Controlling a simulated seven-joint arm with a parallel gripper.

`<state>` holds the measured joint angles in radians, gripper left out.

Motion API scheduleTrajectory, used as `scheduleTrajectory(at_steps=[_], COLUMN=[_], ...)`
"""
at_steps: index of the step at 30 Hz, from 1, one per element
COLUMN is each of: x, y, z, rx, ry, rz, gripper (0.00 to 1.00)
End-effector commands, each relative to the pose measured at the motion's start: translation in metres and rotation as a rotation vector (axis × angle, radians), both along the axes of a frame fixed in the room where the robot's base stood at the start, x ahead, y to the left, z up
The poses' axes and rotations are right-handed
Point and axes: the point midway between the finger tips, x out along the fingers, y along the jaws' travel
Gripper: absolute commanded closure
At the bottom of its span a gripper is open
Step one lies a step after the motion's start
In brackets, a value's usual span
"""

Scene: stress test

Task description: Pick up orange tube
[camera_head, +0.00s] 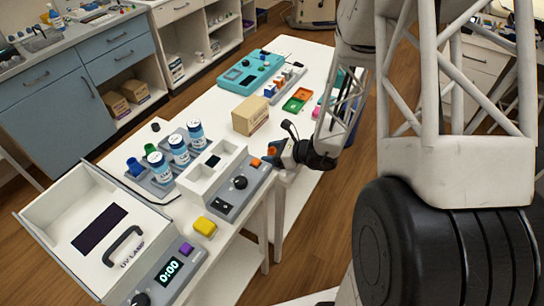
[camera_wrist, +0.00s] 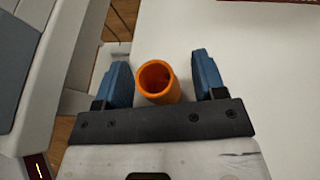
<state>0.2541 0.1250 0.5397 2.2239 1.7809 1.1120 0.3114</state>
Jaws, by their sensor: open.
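The orange tube (camera_wrist: 158,84) shows in the wrist view as a hollow, open-topped cylinder. It lies between the two blue fingers of my gripper (camera_wrist: 158,82), with a gap on each side. My gripper is open. In the head view a small orange part (camera_head: 271,151) shows at my gripper (camera_head: 277,156), beside the right end of the white and grey device. The tube's lower end is hidden in the wrist view.
The grey device with a black knob (camera_head: 240,182) stands close left of my gripper. Blue-capped bottles (camera_head: 178,150) stand in a rack further left. A cardboard box (camera_head: 250,115) sits behind. The table's right edge is close to my gripper.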

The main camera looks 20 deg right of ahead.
Motion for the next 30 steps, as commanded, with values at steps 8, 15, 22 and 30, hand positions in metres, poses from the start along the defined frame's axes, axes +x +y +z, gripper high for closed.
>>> scheduleTrajectory(at_steps=[8,15,22,30], x=[0.0065,0.0065,0.0065,0.0064], y=[0.0099,0.0099,0.0098,0.0098], z=[-0.0046,-0.0046,-0.0046,-0.0046], rx=[-0.001,-0.001,-0.001,-0.001], ry=[-0.001,-0.001,-0.001,-0.001], rz=[0.0,0.0,0.0,0.0], gripper=[0.36,0.36,0.36,0.68])
